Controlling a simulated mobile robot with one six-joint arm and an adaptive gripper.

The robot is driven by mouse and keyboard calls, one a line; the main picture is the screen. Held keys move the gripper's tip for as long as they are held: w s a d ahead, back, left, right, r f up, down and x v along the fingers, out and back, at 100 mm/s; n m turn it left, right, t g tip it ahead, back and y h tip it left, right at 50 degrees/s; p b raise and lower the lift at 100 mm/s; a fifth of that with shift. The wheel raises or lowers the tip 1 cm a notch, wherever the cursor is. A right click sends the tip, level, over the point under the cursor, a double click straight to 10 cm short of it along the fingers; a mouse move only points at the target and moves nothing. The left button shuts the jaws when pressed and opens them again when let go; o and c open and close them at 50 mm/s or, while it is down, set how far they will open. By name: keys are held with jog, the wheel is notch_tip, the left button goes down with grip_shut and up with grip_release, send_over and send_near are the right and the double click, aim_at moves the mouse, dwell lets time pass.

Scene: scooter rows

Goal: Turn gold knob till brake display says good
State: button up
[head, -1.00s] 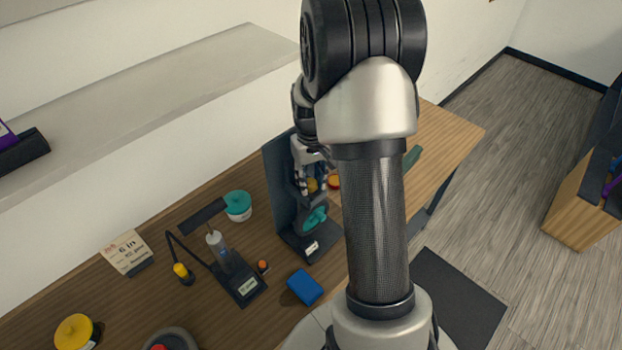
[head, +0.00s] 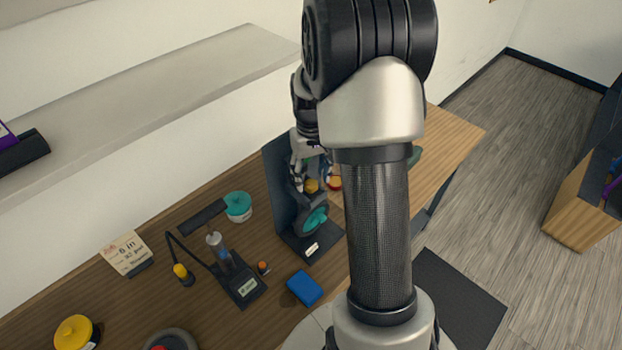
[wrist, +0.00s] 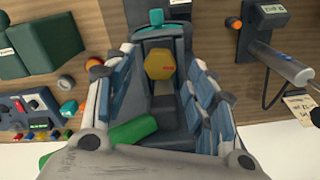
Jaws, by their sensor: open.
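The gold knob (head: 312,186) sits on the dark brake stand (head: 279,185), above a grey wheel-like part with a teal centre (head: 315,219). In the wrist view the knob (wrist: 160,65) lies between the fingers of my gripper (wrist: 158,58). The fingers are open, with a visible gap on each side of the knob. In the head view my gripper (head: 308,172) is at the knob, partly hidden by my arm. A small pale display (head: 312,249) is on the stand's base; its text is too small to read.
A pump stand (head: 240,285) with its own display is left of the brake stand. A blue block (head: 305,288), a teal-lidded pot (head: 238,206) and a note card (head: 126,253) are on the bench. A shelf (head: 150,95) runs above at the left.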

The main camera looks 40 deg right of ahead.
aim_at(311, 184)
notch_tip(311, 184, up, 10)
jog(key=shift+f, duration=0.2)
